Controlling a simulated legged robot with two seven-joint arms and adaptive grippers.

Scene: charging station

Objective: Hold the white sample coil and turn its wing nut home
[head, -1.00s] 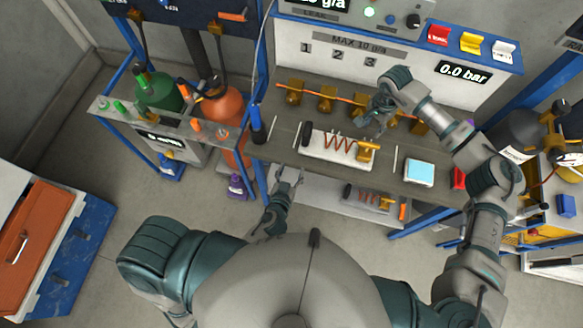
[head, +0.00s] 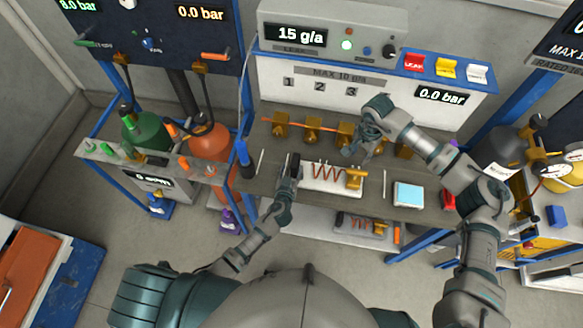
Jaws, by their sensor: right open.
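The white sample coil (head: 325,188) lies on the bench: a white base with a copper spiral and a brass fitting (head: 355,179) at its right end. A black grip (head: 295,163) stands at its left end. My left gripper (head: 288,180) is at that grip; whether its fingers touch or close on it is too small to tell. My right gripper (head: 357,149) is open above the bench, just behind the coil's brass end, in front of the row of brass valves (head: 312,129). It partly hides that row. I cannot make out which piece is the wing nut.
A second coil (head: 362,224) lies on the lower shelf. A light-blue pad (head: 408,194) and a red block (head: 448,199) are on the bench's right. A blue-black bottle (head: 244,160) stands at the left edge. Gas cylinders (head: 208,142) stand left, gauges (head: 556,170) right.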

